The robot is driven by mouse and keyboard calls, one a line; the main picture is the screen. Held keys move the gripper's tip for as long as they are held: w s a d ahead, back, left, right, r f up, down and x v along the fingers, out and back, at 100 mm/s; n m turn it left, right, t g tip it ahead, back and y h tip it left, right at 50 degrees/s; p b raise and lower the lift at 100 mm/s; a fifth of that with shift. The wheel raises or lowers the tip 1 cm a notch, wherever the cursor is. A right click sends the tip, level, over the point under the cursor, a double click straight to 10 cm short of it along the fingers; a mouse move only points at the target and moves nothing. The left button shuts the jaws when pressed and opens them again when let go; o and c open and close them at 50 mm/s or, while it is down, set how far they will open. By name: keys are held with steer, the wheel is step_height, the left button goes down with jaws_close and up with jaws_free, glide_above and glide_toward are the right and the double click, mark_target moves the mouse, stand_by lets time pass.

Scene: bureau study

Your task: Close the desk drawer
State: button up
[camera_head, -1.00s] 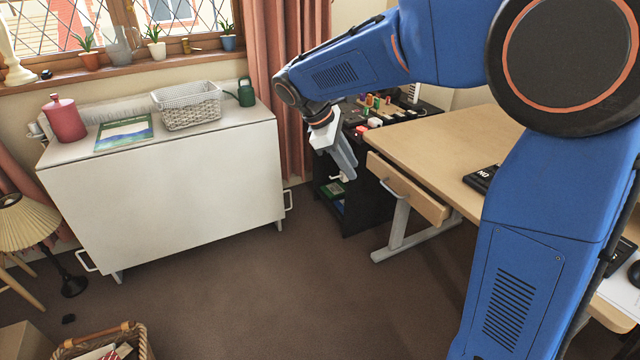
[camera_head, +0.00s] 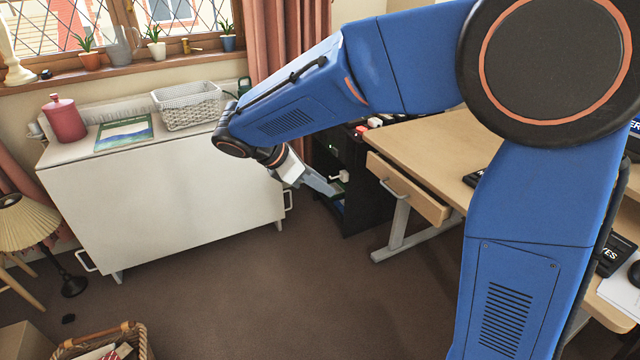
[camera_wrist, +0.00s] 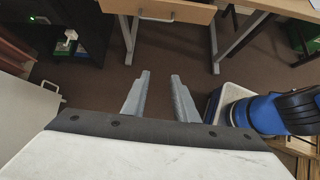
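The desk drawer (camera_head: 408,188) is a light wood front with a pale bar handle (camera_head: 391,187), under the left end of the wooden desk (camera_head: 440,137). It stands pulled out a little from the desk. In the wrist view the drawer (camera_wrist: 170,10) is at the top, with its handle (camera_wrist: 157,18) hanging in front. My gripper (camera_head: 331,189) is left of the drawer, in front of the black shelf unit, apart from drawer and handle. In the wrist view my gripper's two fingers (camera_wrist: 160,82) are spread with bare floor between them, and hold nothing.
A black shelf unit (camera_head: 369,200) stands beside the desk, behind my gripper. A white cabinet (camera_head: 180,190) with a basket (camera_head: 187,106) on top is at left. The desk's grey leg (camera_head: 396,228) stands below the drawer. Brown carpet (camera_head: 300,290) in front is clear.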

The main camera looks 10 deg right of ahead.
stand_by(0.4)
step_height(320, 180, up, 8)
steer(key=m+g+y, duration=0.2)
steer(key=m+y, duration=0.4)
steer(key=m, duration=1.2)
glide_above(390, 189)
steer(key=a, duration=0.4)
steer(key=x, duration=1.1)
steer(key=s+x, duration=0.1)
steer(key=x, duration=0.5)
jaws_close()
